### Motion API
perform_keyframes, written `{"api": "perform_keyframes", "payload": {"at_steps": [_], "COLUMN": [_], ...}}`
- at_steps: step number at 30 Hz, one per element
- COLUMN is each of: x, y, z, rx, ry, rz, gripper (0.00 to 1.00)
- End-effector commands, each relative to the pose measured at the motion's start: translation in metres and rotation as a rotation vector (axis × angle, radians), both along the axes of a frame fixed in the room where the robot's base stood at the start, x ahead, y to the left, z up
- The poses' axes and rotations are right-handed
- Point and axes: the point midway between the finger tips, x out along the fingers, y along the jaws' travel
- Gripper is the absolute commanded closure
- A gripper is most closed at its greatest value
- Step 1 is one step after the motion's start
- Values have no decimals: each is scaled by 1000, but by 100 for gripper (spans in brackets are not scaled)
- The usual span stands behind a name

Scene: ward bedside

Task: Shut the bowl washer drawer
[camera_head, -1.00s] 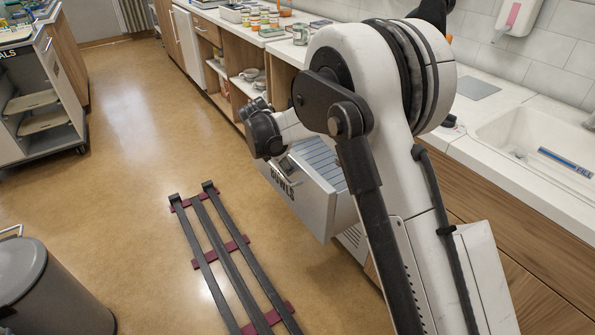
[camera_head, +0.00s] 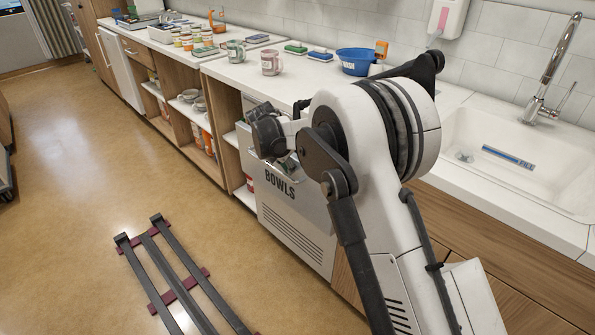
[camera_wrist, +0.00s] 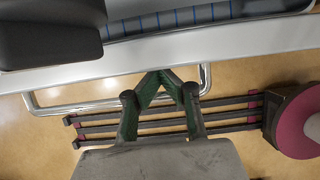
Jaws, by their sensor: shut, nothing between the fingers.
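The bowl washer drawer has a pale grey front marked BOWLS (camera_head: 294,203), above a vented panel in the counter row. In the head view its front sits close to the cabinet face; my arm hides its right part and top. In the wrist view the drawer rim (camera_wrist: 230,42) crosses the upper part, with a blue-lined rack (camera_wrist: 185,16) showing inside, so a gap is open. The metal bar handle (camera_wrist: 70,108) lies below the rim. My gripper (camera_wrist: 160,74) is shut and empty, its tips over the outer side of the drawer front, near the handle. Contact is unclear.
A dark rail track (camera_head: 165,268) lies on the floor. The counter holds a pink mug (camera_head: 271,62), a blue wash bowl (camera_head: 356,61) and several jars. The sink (camera_head: 520,155) is at the right. Open shelves stand left of the drawer; the floor before them is clear.

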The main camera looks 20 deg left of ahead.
Motion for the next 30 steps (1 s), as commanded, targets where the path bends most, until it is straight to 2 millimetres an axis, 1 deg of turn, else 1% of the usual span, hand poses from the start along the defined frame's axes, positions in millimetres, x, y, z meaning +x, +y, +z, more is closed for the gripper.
{"api": "perform_keyframes", "payload": {"at_steps": [6,16,20,23,26,30], "x": [0,0,0,-2,-5,-11], "y": [6,5,6,6,7,9], "z": [0,0,3,9,21,43], "rx": [0,0,0,0,1,0], "ry": [0,0,0,0,0,0], "rz": [12,11,11,10,9,7], "gripper": [100,100,100,100,100,100]}}
